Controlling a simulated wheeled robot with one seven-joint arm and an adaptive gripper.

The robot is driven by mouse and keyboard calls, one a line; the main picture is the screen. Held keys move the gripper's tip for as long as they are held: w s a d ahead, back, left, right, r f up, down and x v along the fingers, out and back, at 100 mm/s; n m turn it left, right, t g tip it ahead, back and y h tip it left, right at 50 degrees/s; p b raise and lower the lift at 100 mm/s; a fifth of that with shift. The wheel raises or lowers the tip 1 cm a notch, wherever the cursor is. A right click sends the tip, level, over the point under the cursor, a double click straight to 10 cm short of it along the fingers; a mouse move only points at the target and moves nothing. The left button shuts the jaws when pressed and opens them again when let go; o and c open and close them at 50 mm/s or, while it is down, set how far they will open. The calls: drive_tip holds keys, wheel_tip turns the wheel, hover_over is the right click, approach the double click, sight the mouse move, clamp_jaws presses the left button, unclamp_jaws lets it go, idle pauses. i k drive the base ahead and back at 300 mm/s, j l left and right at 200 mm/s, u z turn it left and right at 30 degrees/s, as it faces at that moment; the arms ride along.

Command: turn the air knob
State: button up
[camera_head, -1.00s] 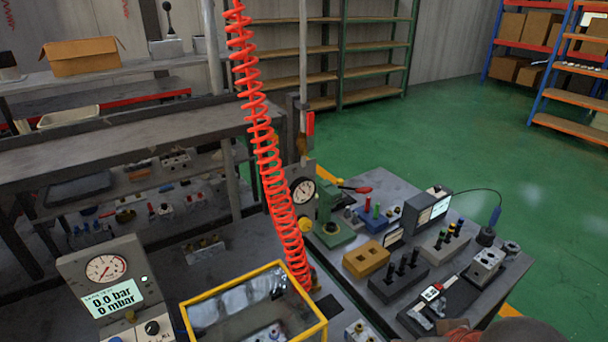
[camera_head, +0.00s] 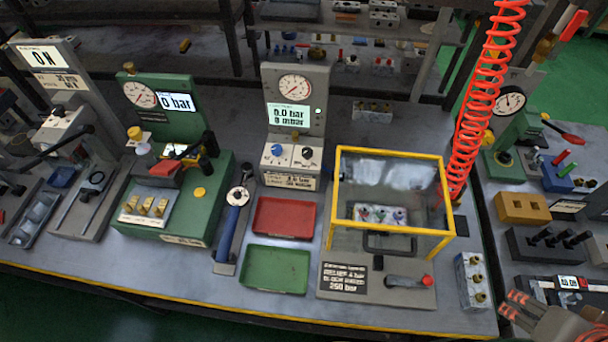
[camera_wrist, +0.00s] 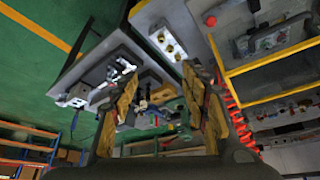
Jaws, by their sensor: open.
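A grey gauge station (camera_head: 297,100) with a round dial and a display reading 0.0 bar stands at the middle of the bench in the head view. Its lower panel has a blue knob (camera_head: 277,149) on the left and a black knob (camera_head: 307,152) on the right. Their small labels are too blurred to tell which one is for air. My gripper (camera_head: 513,306) is at the lower right of the head view, well away from both knobs. In the wrist view my gripper (camera_wrist: 160,105) has its two fingers apart with nothing held between them.
A yellow-framed clear box (camera_head: 390,154) stands right of the station, with a red coiled hose (camera_head: 482,90) beside it. A red tray (camera_head: 284,218) and a green tray (camera_head: 275,269) lie in front. A green test unit (camera_head: 180,205) stands to the left.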

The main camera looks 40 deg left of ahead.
sight(307, 153)
drive_tip(key=u, duration=1.9)
